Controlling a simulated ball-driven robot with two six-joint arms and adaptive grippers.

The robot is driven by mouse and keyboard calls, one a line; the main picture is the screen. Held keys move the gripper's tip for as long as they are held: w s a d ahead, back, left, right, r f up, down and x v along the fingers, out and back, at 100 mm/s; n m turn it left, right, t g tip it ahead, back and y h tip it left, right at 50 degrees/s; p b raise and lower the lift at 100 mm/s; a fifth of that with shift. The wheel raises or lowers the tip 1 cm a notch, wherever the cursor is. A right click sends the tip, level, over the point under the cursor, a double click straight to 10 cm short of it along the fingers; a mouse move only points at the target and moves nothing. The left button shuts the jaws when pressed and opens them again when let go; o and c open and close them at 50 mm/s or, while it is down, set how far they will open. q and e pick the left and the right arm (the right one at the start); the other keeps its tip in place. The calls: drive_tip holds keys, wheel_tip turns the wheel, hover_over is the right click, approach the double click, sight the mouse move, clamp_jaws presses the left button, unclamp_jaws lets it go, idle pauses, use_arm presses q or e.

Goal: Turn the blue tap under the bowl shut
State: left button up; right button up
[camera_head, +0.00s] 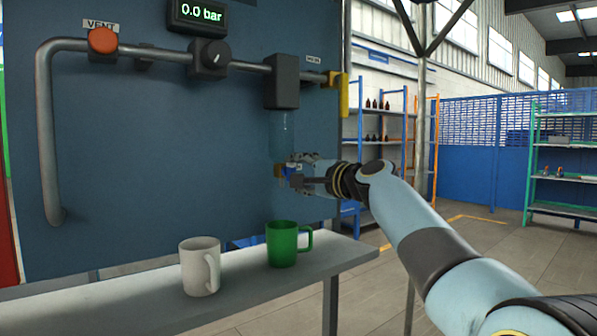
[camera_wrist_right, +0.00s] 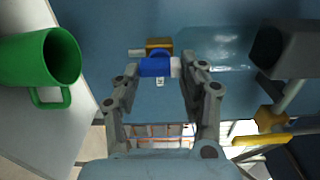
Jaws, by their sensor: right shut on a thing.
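The clear bowl (camera_head: 282,130), a tall glass cylinder, hangs under a dark grey block (camera_head: 282,82) on the blue panel. A brass tap (camera_head: 278,170) is below the bowl, and its blue handle (camera_wrist_right: 155,67) shows in the right wrist view. My right gripper (camera_head: 302,172) reaches in from the right and is shut on the blue handle, with a finger on each side. The gripper partly hides the handle in the head view. My left gripper is not in view.
A green mug (camera_head: 282,246) and a white mug (camera_head: 197,268) stand on the grey shelf (camera_head: 285,292) below. Above are a grey pipe (camera_head: 150,50), an orange VENT knob (camera_head: 102,40), a black knob (camera_head: 210,58), a yellow lever (camera_head: 343,95) and a display (camera_head: 198,14) reading 0.0 bar.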

drive_tip(key=o, duration=1.2)
drive_tip(key=shift+d, duration=0.1)
drive_tip(key=shift+c, duration=0.2)
drive_tip(key=v, duration=1.2)
